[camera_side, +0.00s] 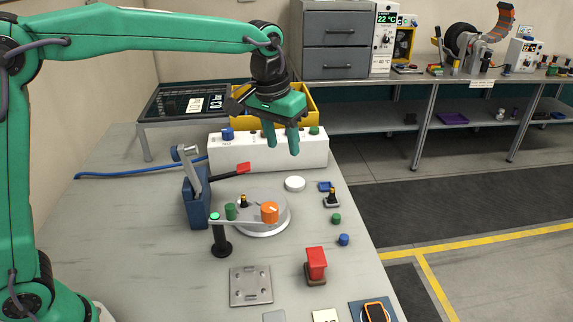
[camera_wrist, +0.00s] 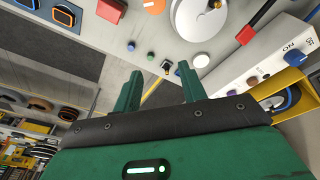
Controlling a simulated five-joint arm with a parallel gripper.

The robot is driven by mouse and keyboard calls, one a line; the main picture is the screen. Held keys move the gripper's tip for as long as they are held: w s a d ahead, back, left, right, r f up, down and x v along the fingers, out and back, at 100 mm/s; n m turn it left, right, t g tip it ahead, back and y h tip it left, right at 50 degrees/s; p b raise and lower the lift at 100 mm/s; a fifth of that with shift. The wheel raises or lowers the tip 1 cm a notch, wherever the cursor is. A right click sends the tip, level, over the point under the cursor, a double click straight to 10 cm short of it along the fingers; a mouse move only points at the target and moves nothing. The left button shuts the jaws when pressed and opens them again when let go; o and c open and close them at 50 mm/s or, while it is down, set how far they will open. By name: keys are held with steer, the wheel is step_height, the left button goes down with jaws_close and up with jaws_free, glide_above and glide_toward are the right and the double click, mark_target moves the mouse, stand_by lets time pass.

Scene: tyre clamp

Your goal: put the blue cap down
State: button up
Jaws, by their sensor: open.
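A small blue cap (camera_side: 344,239) rests on the grey table near its right edge, beside a small green cap (camera_side: 336,218). In the wrist view the blue cap (camera_wrist: 131,46) lies beyond my fingertips, with the green cap (camera_wrist: 150,54) close to it. My gripper (camera_side: 282,145) is open and empty, high above the table in front of the white box, well apart from the blue cap. Its two fingers (camera_wrist: 158,72) are spread in the wrist view. Another blue knob-like piece (camera_side: 228,134) stands on top of the white box (camera_side: 260,156).
A round grey plate (camera_side: 272,216) with an orange knob (camera_side: 269,212) and a blue lever clamp (camera_side: 194,200) stand mid-table. A yellow bin (camera_side: 308,108) is behind.

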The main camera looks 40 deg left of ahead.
steer(key=s+a+r+t, duration=0.25)
steer(key=s+a, duration=0.55)
steer(key=s, duration=0.4)
steer(key=s+a+f, duration=0.2)
steer(key=s, duration=0.4)
steer(key=s+a+f, duration=0.2)
steer(key=s, duration=0.5)
steer(key=shift+a+t+y, duration=0.3)
steer(key=shift+a+t, duration=0.05)
steer(key=shift+t, duration=0.1)
